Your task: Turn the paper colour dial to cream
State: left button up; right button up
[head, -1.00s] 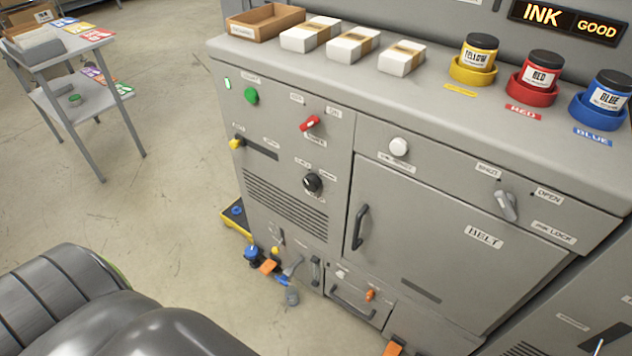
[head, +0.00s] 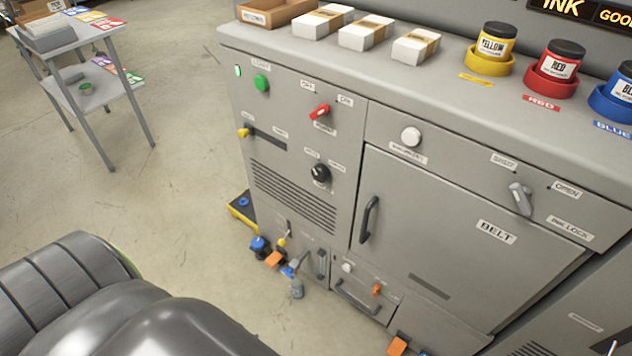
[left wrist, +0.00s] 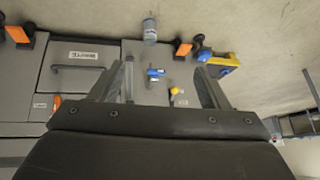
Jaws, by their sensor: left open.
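The black dial (head: 320,173) is a round knob with a pale pointer mark on the grey machine's front panel. Small labels surround it, too small to read surely, so I cannot tell its setting. My left gripper (left wrist: 165,88) shows in the left wrist view with its two fingers wide apart and nothing between them touching. Beyond the fingers are a blue-handled valve (left wrist: 155,73) and a yellow knob (left wrist: 175,91) low on the machine. The dial is not clear in that view. In the head view only my left arm shows at lower left. My right gripper is out of view.
Blue and orange fittings (head: 273,258) jut out below. A side table (head: 100,92) stands left, with open floor between.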

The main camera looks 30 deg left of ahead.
aim_at(318, 177)
pick_arm(q)
jog(key=w+a+r+t+b, duration=0.1)
jog(key=w+a+r+t, duration=0.3)
jog(key=w+r, duration=0.5)
jog(key=w+d+r+m+t+h+b, duration=0.15)
jog(key=w+r+t, duration=0.35)
jog(key=r, duration=0.7)
jog(key=w+d+r+m+t+h+b, duration=0.1)
jog(key=w+d+r+t+h+b, duration=0.15)
jog(key=w+r, duration=0.7)
jog(key=shift+n+y, duration=0.25)
jog(key=shift+y, duration=0.05)
jog(key=w, duration=0.4)
jog(key=w+r+p, duration=0.1)
jog(key=w, duration=0.4)
jog(key=w+d+r+p, duration=0.1)
jog(key=w, duration=0.4)
jog(key=shift+w+d, duration=0.1)
jog(key=shift+w, duration=0.15)
jog(key=shift+c, duration=0.3)
jog(key=c, duration=0.9)
